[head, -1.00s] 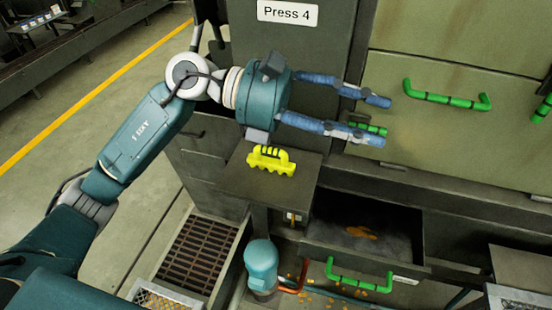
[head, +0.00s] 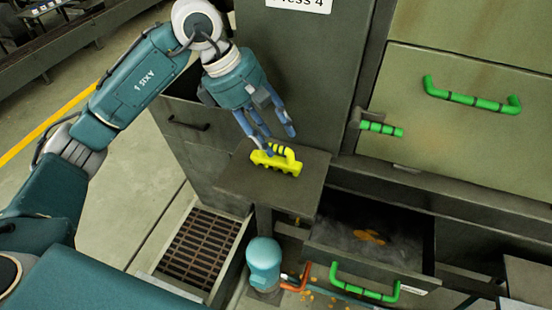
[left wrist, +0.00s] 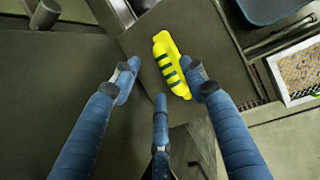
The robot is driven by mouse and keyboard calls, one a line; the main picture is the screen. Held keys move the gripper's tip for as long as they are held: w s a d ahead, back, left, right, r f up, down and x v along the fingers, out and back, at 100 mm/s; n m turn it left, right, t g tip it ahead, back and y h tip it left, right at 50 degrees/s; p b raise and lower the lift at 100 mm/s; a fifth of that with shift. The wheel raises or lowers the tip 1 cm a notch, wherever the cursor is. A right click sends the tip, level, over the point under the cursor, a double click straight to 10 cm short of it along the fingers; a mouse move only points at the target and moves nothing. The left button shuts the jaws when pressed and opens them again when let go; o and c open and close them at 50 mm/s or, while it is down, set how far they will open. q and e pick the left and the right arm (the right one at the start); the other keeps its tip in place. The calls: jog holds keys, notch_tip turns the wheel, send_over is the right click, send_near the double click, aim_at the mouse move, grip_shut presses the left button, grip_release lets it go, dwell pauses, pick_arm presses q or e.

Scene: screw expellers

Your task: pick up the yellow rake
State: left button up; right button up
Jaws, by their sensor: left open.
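The yellow rake (head: 277,160) is a small bright yellow tool with a dark-banded handle and short teeth. It lies on a dark flat shelf (head: 295,190) in front of the press. My left gripper (head: 278,138) is open and points down just above and behind the rake. In the left wrist view the rake (left wrist: 171,66) lies between the open blue fingers, nearer the right one, which overlaps its edge; I cannot tell whether they touch. My right gripper is not in view.
An open drawer (head: 365,282) with a green handle and orange bits sits at lower right. A teal motor (head: 264,263) stands below the shelf. A floor grate (head: 198,245) lies at left. Green-handled panels (head: 460,130) rise at right.

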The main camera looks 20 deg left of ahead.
aim_at(279, 147)
pick_arm(q)
jog(key=x, duration=0.1)
jog(key=p+x, duration=0.1)
jog(key=x, duration=0.1)
jog(key=shift+s+f, duration=0.25)
jog(key=shift+f, duration=0.15)
jog(key=shift+w+d+f, duration=0.15)
jog(key=shift+f, duration=0.25)
grip_shut()
jog(key=shift+r, duration=0.15)
jog(key=shift+w+r, duration=0.1)
jog(key=shift+r, duration=0.2)
notch_tip(279, 147, up, 19)
jog(key=b, duration=0.2)
jog(key=shift+b, duration=0.3)
